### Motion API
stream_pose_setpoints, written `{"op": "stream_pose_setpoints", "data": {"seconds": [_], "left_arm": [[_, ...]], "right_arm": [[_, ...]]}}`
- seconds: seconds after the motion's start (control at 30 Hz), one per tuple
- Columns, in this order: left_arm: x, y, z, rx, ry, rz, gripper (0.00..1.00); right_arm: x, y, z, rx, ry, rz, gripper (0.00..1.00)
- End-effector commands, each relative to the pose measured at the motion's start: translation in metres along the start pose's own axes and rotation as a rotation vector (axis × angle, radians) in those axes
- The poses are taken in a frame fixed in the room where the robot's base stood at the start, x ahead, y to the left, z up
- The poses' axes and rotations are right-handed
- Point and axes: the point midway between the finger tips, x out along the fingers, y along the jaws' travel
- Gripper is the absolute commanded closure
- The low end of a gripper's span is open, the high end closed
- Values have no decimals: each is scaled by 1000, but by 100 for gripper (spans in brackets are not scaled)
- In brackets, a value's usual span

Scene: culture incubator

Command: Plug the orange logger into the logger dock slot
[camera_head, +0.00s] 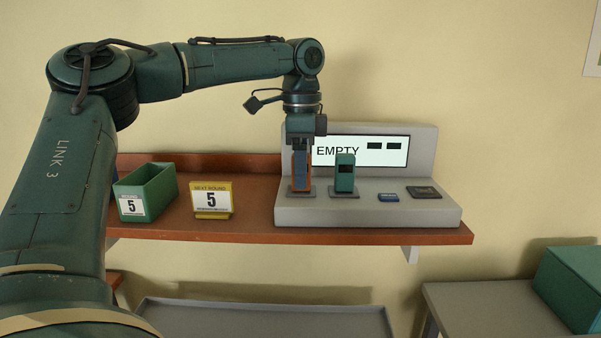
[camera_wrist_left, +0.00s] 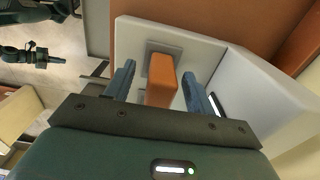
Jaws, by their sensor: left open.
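The orange logger (camera_head: 308,160) stands upright at the left end of the grey dock (camera_head: 430,207), on a dark slot plate. My left gripper (camera_head: 301,166) points down over it. In the left wrist view the orange logger (camera_wrist_left: 161,78) is between the two blue-grey fingers of the left gripper (camera_wrist_left: 158,88), with a visible gap on each side, so the gripper is open around it. One finger covers much of the logger in the head view. How deep the logger sits in the slot is hidden. My right gripper does not show.
A teal logger (camera_head: 345,173) stands close to the right. Two flat pieces, one blue (camera_head: 388,197) and one dark (camera_head: 424,192), lie further right. The dock's screen (camera_head: 388,160) reads EMPTY. A green bin (camera_head: 150,187) and yellow card stand (camera_head: 212,199) are left on the shelf (camera_head: 255,227).

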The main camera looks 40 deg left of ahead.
Motion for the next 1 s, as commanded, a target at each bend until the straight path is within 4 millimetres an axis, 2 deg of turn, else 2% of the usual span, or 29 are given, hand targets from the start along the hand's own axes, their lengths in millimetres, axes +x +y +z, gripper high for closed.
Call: {"op": "stream_pose_setpoints", "data": {"seconds": [0.23,1.0], "left_arm": [[12,0,0,-1,0,0,45],[13,0,0,-1,1,-1,45]], "right_arm": [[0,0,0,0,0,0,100],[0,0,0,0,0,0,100]]}}
